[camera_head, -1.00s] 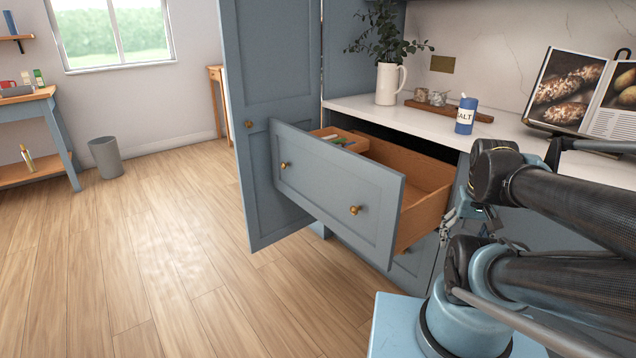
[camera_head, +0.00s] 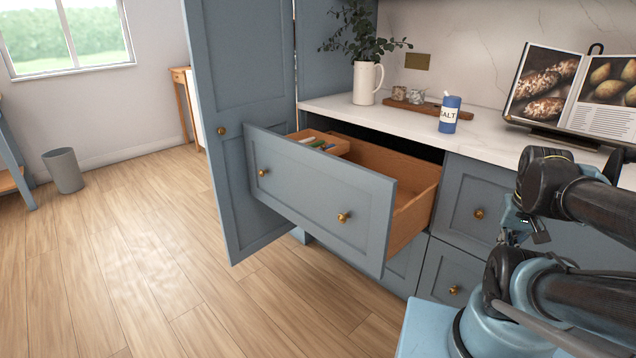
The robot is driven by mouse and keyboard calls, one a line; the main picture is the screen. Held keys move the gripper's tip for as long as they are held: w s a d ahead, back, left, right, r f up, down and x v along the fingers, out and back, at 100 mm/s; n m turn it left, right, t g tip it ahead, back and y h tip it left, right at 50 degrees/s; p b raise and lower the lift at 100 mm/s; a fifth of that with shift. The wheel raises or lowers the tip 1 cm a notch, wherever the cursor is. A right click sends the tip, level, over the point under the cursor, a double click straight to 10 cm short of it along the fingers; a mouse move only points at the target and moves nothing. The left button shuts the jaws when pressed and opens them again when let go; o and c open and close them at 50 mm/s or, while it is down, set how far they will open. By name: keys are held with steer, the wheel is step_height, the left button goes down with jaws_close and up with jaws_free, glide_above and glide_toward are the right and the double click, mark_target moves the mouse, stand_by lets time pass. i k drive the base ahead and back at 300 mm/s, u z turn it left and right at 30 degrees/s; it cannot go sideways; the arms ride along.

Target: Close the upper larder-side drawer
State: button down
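The upper larder-side drawer (camera_head: 318,200) is pulled far out of the blue-grey counter unit. Its front has two brass knobs, and its wooden inside shows a small tray (camera_head: 322,141) with a few small items. My gripper (camera_head: 516,236) is partly seen at the right, folded close to my arm and in front of the unit's right-hand drawers. It is to the right of the open drawer and apart from it. Its fingers are small and partly hidden, so I cannot tell whether they are open or shut.
A tall larder door (camera_head: 228,120) stands open just left of the drawer, close to its front. A jug with a plant (camera_head: 367,82), a salt canister (camera_head: 449,115) and an open book (camera_head: 570,98) stand on the counter. The wooden floor (camera_head: 150,270) at left is clear.

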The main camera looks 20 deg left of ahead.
mark_target(366, 203)
steer(key=z, duration=0.65)
steer(key=k, duration=1.3)
steer(key=u, duration=1.1)
steer(key=i, duration=1)
